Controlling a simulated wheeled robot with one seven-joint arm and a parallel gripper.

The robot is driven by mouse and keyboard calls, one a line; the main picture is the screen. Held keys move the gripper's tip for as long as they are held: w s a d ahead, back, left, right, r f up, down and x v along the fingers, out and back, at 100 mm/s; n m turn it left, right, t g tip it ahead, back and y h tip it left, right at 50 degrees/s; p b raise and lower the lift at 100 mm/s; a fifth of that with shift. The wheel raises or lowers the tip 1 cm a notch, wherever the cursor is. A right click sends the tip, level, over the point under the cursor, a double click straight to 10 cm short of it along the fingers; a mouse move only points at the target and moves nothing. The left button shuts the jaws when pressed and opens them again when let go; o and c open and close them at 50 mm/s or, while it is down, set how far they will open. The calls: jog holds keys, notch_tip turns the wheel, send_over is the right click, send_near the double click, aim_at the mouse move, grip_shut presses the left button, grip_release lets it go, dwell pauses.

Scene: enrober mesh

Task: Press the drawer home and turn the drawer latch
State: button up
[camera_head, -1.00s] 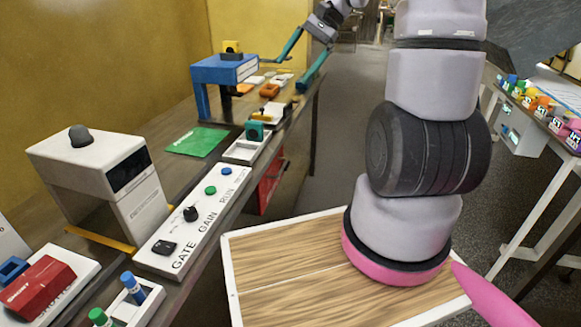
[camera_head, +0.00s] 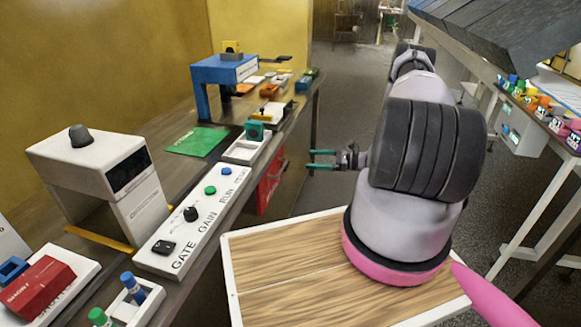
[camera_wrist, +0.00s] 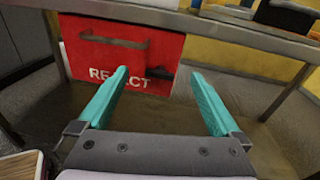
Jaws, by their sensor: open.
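The red drawer (camera_head: 269,182) is under the bench, partly hidden behind the bench edge in the head view. In the wrist view its red front (camera_wrist: 82,58) faces me, with the word REJECT in white and a dark bar handle (camera_wrist: 115,42) near the top. A small dark part (camera_wrist: 160,73) shows at the front's lower right; I cannot tell whether it is the latch. I cannot tell how far the drawer stands out. My gripper (camera_head: 311,159) is open and empty, its teal fingers (camera_wrist: 160,74) pointing at the drawer front, apparently short of it.
The bench edge (camera_wrist: 225,32) runs above the drawer, and a bench leg (camera_wrist: 289,92) stands to its right. The bench top holds a control panel (camera_head: 196,222) and a blue stand (camera_head: 222,69). Open floor (camera_head: 331,120) lies beside the bench.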

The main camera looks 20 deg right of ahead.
notch_tip(320, 180, down, 4)
jog(key=s+f+m+t, duration=0.1)
jog(key=m+t, duration=0.1)
jog(key=x, duration=1)
jog(key=shift+w, duration=0.2)
jog(key=shift+c, duration=0.3)
jog(key=c, duration=1.2)
jog(key=shift+c, duration=0.2)
